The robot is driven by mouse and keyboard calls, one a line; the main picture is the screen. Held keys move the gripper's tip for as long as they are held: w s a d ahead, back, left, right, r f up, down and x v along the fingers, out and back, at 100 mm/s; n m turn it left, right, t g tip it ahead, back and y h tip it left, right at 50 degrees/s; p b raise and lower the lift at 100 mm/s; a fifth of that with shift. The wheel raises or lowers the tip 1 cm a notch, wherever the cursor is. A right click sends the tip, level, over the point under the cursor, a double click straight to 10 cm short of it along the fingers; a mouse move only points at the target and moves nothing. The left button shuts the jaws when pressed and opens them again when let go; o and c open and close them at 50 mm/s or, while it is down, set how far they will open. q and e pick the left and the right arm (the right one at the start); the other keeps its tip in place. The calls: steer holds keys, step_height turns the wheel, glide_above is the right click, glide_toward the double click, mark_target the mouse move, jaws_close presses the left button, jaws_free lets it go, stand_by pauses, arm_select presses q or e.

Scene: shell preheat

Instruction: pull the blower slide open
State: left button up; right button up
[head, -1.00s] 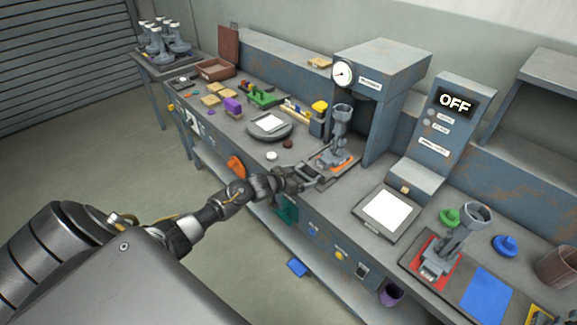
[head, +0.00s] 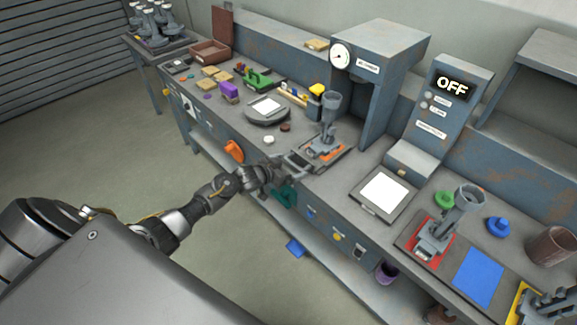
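The blower slide (head: 336,158) is a flat grey plate at the foot of the gauge machine (head: 375,75), its front end near the bench's front edge. A grey funnel-topped tool (head: 331,108) stands upright on it, with orange at its base. A dark handle-like frame (head: 297,161) shows at the slide's front left. My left gripper (head: 275,176) is low at the bench's front edge, just in front of this frame. Its fingers are small and dark, so I cannot tell whether they touch the frame or are closed. My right gripper is not in view.
A round scale (head: 267,120) and two small discs lie left of the slide. A white-topped pad (head: 385,190) and the OFF panel (head: 445,100) are to its right. An orange part (head: 234,151) and a teal part (head: 285,196) stick out of the bench front. The floor at left is clear.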

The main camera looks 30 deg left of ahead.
arm_select(q)
steer(key=shift+s, duration=0.1)
steer(key=b+v, duration=0.1)
steer(key=v, duration=0.9)
steer(key=shift+s+r, duration=0.15)
steer(key=shift+s, duration=0.15)
steer(key=shift+a, duration=0.15)
